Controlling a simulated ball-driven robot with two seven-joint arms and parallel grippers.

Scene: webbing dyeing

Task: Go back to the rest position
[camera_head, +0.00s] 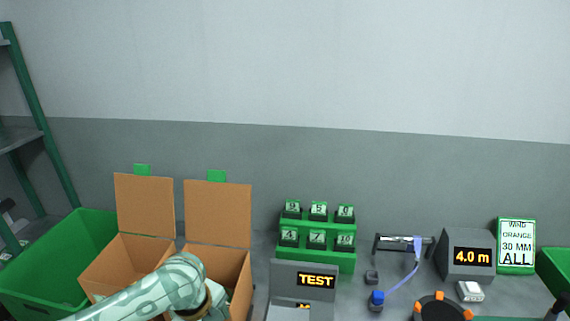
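My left arm (150,290) comes in from the lower left and bends downward in front of the two open cardboard boxes. Its fingers do not show, so I cannot see whether it holds anything. My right gripper is not in view. The left box (145,207) and the right box (218,215) have their lids standing up, and my arm hides part of their fronts.
A green bin (60,255) stands at the left by a shelf (30,110). A green rack (318,258) holds numbered dark blocks.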

